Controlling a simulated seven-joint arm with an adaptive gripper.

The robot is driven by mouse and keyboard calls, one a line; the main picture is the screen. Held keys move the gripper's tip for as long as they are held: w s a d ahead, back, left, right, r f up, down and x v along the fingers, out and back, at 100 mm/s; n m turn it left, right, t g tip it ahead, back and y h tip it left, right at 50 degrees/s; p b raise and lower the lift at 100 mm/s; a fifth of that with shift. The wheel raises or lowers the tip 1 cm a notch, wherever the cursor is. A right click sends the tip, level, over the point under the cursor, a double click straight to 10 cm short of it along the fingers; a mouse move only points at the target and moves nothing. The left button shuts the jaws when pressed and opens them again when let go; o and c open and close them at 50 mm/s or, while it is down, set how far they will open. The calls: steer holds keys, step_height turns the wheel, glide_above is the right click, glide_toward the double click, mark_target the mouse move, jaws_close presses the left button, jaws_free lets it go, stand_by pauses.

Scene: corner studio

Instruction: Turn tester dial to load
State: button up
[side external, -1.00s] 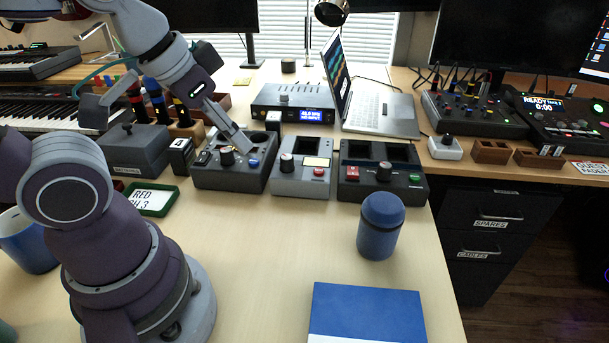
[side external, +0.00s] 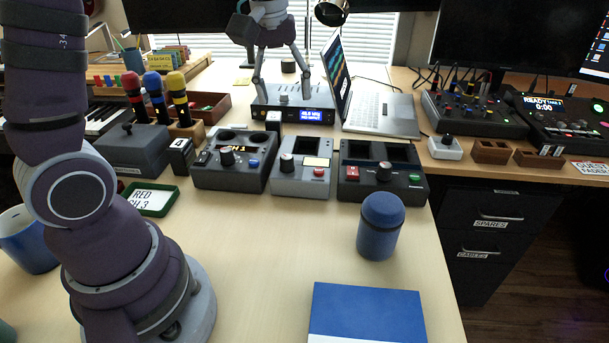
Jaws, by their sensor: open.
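Three boxes with dials stand in a row on the desk. The left, dark box (side external: 240,178) has a black dial (side external: 227,156), a blue button and round wells. The middle, grey box (side external: 303,184) has a dark dial (side external: 287,161), a pale label plate and a red button. The right, dark box (side external: 355,188) has a dial (side external: 384,171), a red switch and a green button. I cannot read which one is the tester, nor the dial settings. My gripper (side external: 282,90) is open and empty, fingers pointing down, above and behind the middle box, apart from all dials.
A rack unit with a blue display (side external: 316,115) and a laptop (side external: 382,110) stand behind the boxes. A small block (side external: 274,117) stands behind the gap between the left and middle boxes.

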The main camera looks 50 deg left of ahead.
mark_target(287, 156)
steer(key=w+a+f+n, duration=0.1)
steer(key=f+n, duration=0.1)
steer(key=f, duration=0.3)
steer(key=w+a+f+n+g, duration=0.1)
steer(key=a+f+n, duration=0.1)
steer(key=f, duration=0.4)
steer(key=w+a+f+n+g, duration=0.1)
steer(key=a+f+n, duration=0.1)
steer(key=f, duration=0.3)
steer(key=shift+w+a+f, duration=0.2)
steer(key=shift+w+f, duration=0.05)
steer(key=shift+w, duration=0.1)
jaws_close()
